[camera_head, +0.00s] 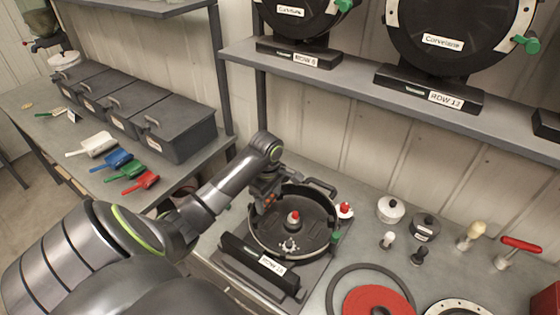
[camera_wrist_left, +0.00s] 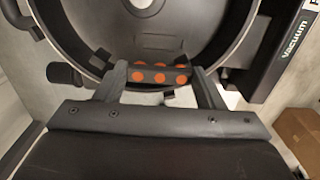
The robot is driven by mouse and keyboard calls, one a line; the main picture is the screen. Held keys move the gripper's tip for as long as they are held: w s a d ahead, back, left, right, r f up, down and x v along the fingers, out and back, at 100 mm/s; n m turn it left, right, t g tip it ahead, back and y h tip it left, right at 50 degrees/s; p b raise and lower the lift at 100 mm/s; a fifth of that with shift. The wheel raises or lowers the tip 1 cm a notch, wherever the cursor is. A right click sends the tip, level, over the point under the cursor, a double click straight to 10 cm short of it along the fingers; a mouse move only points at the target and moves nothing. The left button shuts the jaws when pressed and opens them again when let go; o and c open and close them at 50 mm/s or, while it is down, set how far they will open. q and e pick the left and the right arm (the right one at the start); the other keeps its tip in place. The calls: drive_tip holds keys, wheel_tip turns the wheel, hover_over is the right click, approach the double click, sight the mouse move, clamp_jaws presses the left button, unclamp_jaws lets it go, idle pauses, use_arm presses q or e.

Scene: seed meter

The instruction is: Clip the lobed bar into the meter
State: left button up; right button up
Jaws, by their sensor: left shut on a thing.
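The meter (camera_head: 257,243) is an open, round black housing on a bench stand, with a red-tipped hub (camera_head: 294,216) in its middle. My left gripper (camera_head: 268,198) is over the left rim of the meter. In the left wrist view, my left gripper (camera_wrist_left: 160,82) is shut on the lobed bar (camera_wrist_left: 160,75), a dark strip with several orange round spots. The bar lies across the jaws, near the inner wall of the meter (camera_wrist_left: 225,45). Whether it touches the wall I cannot tell. My right gripper is out of view.
A red disc (camera_head: 362,301), a dark ring (camera_head: 338,281) and several small knobbed tools lie right of the meter. Two closed meters (camera_head: 455,65) stand on the shelf above. Dark bins (camera_head: 178,130) and coloured scoops (camera_head: 115,160) stand on the left bench.

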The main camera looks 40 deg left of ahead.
sight(270, 206)
use_arm(q)
drive_tip(key=shift+s+f, duration=0.1)
drive_tip(key=shift+f, duration=0.15)
drive_tip(key=shift+d+f, duration=0.1)
drive_tip(key=shift+f, duration=0.15)
drive_tip(key=f+b, duration=0.2)
drive_tip(key=b, duration=0.1)
drive_tip(key=shift+w+d+f, duration=0.1)
drive_tip(key=shift+w+f, duration=0.15)
drive_tip(key=shift+f, duration=0.15)
drive_tip(key=shift+f+b, duration=0.2)
drive_tip(key=shift+b, duration=0.2)
drive_tip(key=shift+f, duration=0.9)
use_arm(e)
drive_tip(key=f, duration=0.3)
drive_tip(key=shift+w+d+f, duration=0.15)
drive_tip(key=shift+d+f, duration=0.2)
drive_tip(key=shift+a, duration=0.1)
